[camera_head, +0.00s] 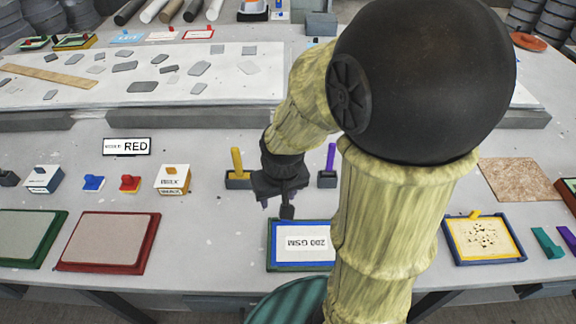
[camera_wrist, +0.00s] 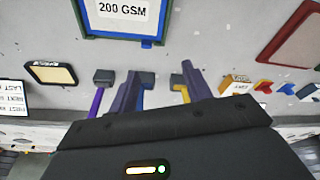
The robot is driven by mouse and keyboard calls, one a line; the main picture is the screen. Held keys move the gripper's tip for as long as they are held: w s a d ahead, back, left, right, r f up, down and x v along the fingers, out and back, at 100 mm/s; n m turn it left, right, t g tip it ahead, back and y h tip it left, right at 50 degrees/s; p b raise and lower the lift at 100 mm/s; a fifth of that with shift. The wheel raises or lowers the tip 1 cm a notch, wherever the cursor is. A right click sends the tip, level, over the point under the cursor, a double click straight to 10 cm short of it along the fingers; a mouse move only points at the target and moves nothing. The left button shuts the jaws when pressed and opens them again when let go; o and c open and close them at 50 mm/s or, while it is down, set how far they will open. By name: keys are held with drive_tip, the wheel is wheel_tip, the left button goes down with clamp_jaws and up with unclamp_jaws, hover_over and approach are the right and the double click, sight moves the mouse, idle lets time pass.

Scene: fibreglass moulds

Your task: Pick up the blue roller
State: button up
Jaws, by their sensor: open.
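My gripper (camera_head: 280,200) hangs low over the front middle of the table in the head view. In the wrist view its two fingers (camera_wrist: 161,74) are apart, with nothing gripped. The blue roller (camera_wrist: 146,79) shows in the wrist view between the fingers, close beside the left one, which partly covers it. I cannot tell whether they touch. In the head view I cannot make it out behind my gripper. A yellow roller (camera_head: 237,160) stands to the left of my gripper; in the wrist view it is by the right finger (camera_wrist: 178,80). A purple roller (camera_head: 331,158) stands to the right (camera_wrist: 97,100).
A blue-framed "200 GSM" tray (camera_head: 271,258) lies just in front of my gripper. A "RED" sign (camera_head: 127,147), small blocks and two framed panels (camera_head: 108,242) are at left. A yellow-and-blue frame (camera_head: 484,239) lies at right. A raised white slab (camera_head: 100,97) is behind.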

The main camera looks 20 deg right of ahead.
drive_tip(key=w+d+r+m+g+p, duration=0.1)
drive_tip(key=w+d, duration=0.4)
drive_tip(key=w, duration=0.5)
drive_tip(key=w+d+r+m+g+p, duration=0.1)
drive_tip(key=w+d+r+m+p, duration=0.2)
drive_tip(key=w, duration=0.6)
drive_tip(key=d+r+p, duration=0.2)
drive_tip(key=d, duration=0.1)
drive_tip(key=shift+w+r, duration=0.15)
drive_tip(key=shift+w, duration=0.2)
drive_tip(key=shift+d, duration=0.1)
wheel_tip(320, 180, down, 12)
drive_tip(key=p, duration=0.3)
drive_tip(key=shift+p, duration=0.3)
drive_tip(key=shift+f, duration=0.2)
drive_tip(key=shift+w+f+p, duration=0.15)
drive_tip(key=shift+f+p, duration=1.3)
drive_tip(key=shift+f, duration=1.05)
drive_tip(key=shift+c, duration=0.2)
